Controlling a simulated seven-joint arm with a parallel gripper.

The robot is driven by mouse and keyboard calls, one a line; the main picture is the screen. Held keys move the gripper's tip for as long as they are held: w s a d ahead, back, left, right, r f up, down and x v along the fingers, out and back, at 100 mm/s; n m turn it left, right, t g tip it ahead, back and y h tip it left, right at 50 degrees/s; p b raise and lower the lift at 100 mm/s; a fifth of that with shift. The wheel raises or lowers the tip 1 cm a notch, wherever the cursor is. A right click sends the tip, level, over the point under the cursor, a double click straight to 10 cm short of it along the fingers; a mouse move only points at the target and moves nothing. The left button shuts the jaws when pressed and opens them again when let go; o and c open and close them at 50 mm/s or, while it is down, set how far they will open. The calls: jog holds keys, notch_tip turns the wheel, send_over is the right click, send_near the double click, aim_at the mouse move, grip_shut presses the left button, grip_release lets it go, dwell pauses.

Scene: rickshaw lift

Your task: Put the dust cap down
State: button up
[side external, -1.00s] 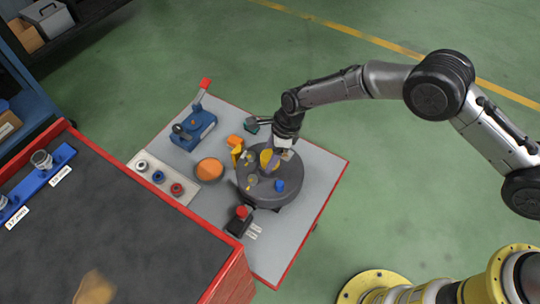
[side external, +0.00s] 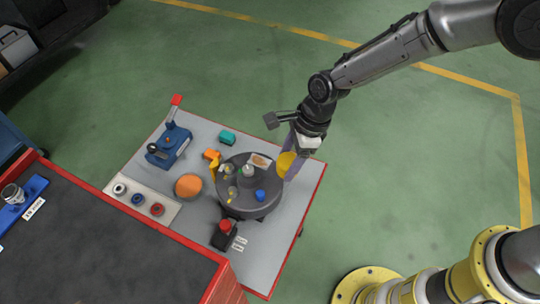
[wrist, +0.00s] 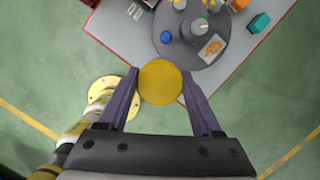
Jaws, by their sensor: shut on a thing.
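The dust cap is a yellow disc (side external: 286,162). It also shows between my fingers in the wrist view (wrist: 160,82). My gripper (side external: 290,167) is shut on the cap and holds it raised at the right edge of the dark round turntable (side external: 236,206). In the wrist view the turntable (wrist: 169,42) lies beyond the cap, and the cap hides part of the grey board's corner. I cannot tell the exact height of the cap above the board.
The grey red-edged board (side external: 277,230) carries a blue clamp-like device (side external: 168,148), an orange disc (side external: 188,187), a strip of coloured rings (side external: 137,199) and a red button box (side external: 225,233). A blue cap (side external: 260,195) sits on the turntable. Green floor lies right of the board.

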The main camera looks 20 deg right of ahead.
jog(key=shift+s+d+r, duration=0.45)
jog(key=shift+s+d, duration=0.2)
jog(key=shift+s, duration=0.15)
jog(key=shift+w+a+n, duration=0.1)
jog(key=shift+a+n, duration=0.15)
jog(key=shift+n, duration=0.55)
jog(key=d+f+m, duration=0.1)
jog(key=d+f, duration=1.1)
jog(key=d, duration=0.5)
send_over(305, 170)
jog(key=s+d, duration=0.1)
jog(key=shift+m, duration=0.3)
notch_tip(305, 170, down, 8)
jog(key=shift+s+d+f, duration=0.1)
jog(key=shift+d+f, duration=0.05)
jog(key=shift+f, duration=0.1)
jog(key=shift+w+f, duration=0.5)
jog(key=shift+f, duration=0.1)
jog(key=shift+d+x, duration=0.2)
jog(key=shift+x, duration=1.4)
jog(key=shift+f, duration=0.2)
